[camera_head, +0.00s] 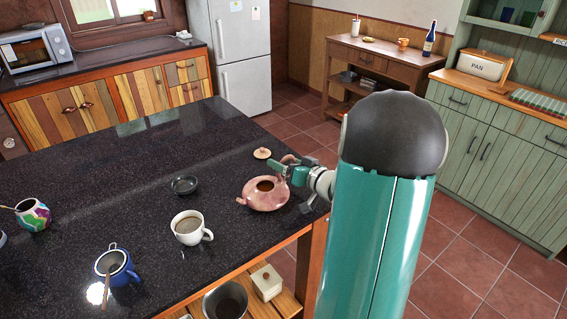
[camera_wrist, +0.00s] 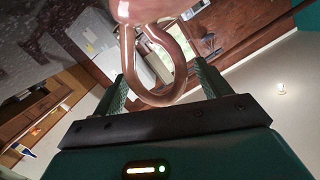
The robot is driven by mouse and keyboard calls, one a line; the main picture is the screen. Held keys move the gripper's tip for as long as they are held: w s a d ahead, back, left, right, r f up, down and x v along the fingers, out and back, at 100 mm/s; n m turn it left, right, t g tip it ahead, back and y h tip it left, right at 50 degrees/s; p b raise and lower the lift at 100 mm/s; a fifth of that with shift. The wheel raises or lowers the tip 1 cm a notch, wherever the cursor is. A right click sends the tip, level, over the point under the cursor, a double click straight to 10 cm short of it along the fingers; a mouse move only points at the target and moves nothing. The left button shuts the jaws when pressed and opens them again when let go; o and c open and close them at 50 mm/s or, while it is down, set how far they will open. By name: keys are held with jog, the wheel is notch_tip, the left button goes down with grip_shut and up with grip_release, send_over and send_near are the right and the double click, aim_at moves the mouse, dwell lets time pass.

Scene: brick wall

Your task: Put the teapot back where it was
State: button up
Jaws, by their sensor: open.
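A pink teapot (camera_head: 264,195) without its lid on stands upright on the black speckled counter (camera_head: 120,170), near its right edge. Its spout points left and its opening shows dark. The small round lid (camera_head: 262,153) lies on the counter behind it. My gripper (camera_head: 292,171) is at the teapot's right side, by the handle. In the wrist view, the looped handle (camera_wrist: 158,98) sits between my two green fingers (camera_wrist: 160,90), with gaps on both sides. My gripper is open. My arm hides part of the counter's right edge.
A white cup (camera_head: 188,229) of dark liquid stands left of the teapot. A small dark dish (camera_head: 184,185) lies behind the cup. A blue mug (camera_head: 118,267) and a colourful pot (camera_head: 33,215) stand farther left. Shelf items, including a metal pot (camera_head: 226,301), sit below the counter edge.

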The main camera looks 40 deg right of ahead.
jog(key=s+r, duration=0.2)
jog(key=s, duration=0.8)
jog(key=w+a+r+g+h, duration=0.5)
jog(key=a+r+h, duration=0.1)
jog(key=a+r, duration=0.25)
jog(key=s+a+f+n+g+y, duration=0.1)
jog(key=s+a+n+g+y, duration=0.1)
jog(key=s+a, duration=0.5)
jog(key=s+a+n+g+y, duration=0.2)
jog(key=s+a, duration=0.6)
jog(key=a, duration=0.8)
jog(key=shift+a+f+g+y, duration=0.2)
jog(key=shift+f+g+y, duration=0.15)
jog(key=shift+g+y, duration=0.45)
